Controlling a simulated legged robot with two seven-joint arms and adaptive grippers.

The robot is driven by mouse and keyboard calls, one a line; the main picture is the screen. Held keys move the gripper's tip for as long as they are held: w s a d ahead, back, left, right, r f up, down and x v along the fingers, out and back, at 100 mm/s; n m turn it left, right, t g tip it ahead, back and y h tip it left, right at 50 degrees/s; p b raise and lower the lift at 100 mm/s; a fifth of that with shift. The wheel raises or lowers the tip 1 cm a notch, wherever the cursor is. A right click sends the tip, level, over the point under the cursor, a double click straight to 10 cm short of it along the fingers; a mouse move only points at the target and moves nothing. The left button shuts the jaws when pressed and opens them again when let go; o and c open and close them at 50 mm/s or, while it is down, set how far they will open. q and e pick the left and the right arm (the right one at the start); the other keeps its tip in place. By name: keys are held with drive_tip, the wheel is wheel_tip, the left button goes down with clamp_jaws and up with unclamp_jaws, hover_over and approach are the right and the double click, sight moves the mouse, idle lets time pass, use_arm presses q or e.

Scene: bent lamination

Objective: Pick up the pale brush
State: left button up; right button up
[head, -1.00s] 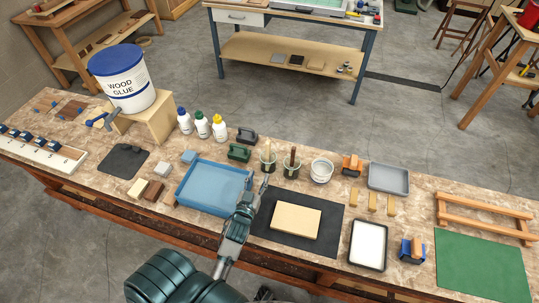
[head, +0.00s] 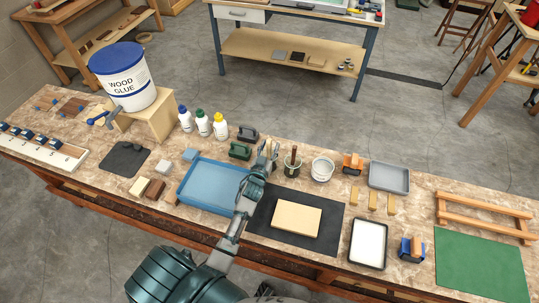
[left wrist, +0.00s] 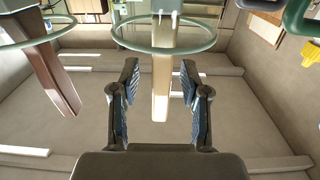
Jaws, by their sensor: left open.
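The pale brush (left wrist: 161,85) stands with its handle between the two open fingers of my left gripper (left wrist: 159,66) in the left wrist view, with a gap on either side. A clear jar rim (left wrist: 135,50) circles the pale brush. My right gripper is not in view.
A blue tray (head: 205,187) lies left of my forearm, and a dark mat with a pale block (head: 297,219) lies to the right. A white bucket (head: 322,169) stands right of the jars. Green (head: 240,151) and dark (head: 247,134) holders and glue bottles (head: 203,123) stand behind left.

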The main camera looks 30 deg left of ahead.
use_arm(q)
drive_tip(key=shift+s+a, duration=0.1)
drive_tip(key=shift+c, duration=0.8)
clamp_jaws()
drive_tip(key=shift+r, duration=0.1)
